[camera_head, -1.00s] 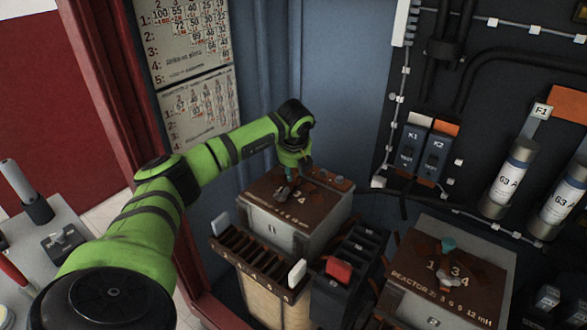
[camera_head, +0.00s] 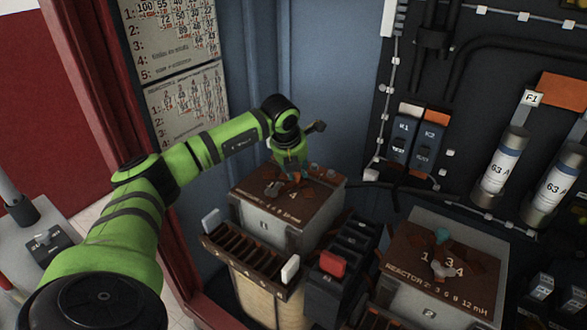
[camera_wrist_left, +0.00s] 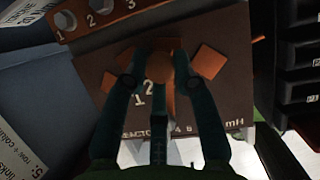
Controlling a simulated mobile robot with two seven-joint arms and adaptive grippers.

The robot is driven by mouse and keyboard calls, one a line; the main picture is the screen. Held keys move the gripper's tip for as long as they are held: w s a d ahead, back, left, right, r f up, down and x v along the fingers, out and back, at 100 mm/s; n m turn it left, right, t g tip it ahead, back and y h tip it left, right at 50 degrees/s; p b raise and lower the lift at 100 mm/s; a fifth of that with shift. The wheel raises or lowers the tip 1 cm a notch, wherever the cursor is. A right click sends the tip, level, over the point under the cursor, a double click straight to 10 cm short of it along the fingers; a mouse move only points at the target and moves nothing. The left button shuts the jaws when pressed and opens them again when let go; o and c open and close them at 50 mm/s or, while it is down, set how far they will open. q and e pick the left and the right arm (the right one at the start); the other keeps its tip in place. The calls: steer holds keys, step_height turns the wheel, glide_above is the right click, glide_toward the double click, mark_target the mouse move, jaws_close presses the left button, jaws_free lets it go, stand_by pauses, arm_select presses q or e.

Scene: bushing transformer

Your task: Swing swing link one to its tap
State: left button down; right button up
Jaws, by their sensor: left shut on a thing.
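The brown lid of reactor one (camera_head: 315,210) tops a grey box at the middle of the head view. My left gripper (camera_head: 285,178) points down at this lid. In the left wrist view, the lid (camera_wrist_left: 112,72) carries the numbers 1 and 2 and orange tap pads (camera_wrist_left: 209,62). There, the dark fingers of my left gripper (camera_wrist_left: 160,68) are shut around a copper-brown part of swing link one (camera_wrist_left: 159,70). The fingers hide much of the link, so I cannot tell which tap it lies on. My right gripper is not in view.
A slotted rack (camera_head: 245,262) stands in front of the box, and black blocks with a red switch (camera_head: 332,264) stand at its right. Reactor two (camera_head: 460,262) is further right. Breakers K1 and K2 (camera_head: 415,140) are on the back panel.

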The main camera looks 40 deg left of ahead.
mark_target(290, 195)
arm_select(q)
steer(key=shift+w+r, duration=0.2)
steer(key=shift+r, duration=0.2)
steer(key=c, duration=1)
jaws_free()
steer(key=shift+d+f, duration=0.15)
steer(key=shift+f, duration=0.05)
steer(key=shift+s+r, duration=0.1)
steer(key=v, duration=1.2)
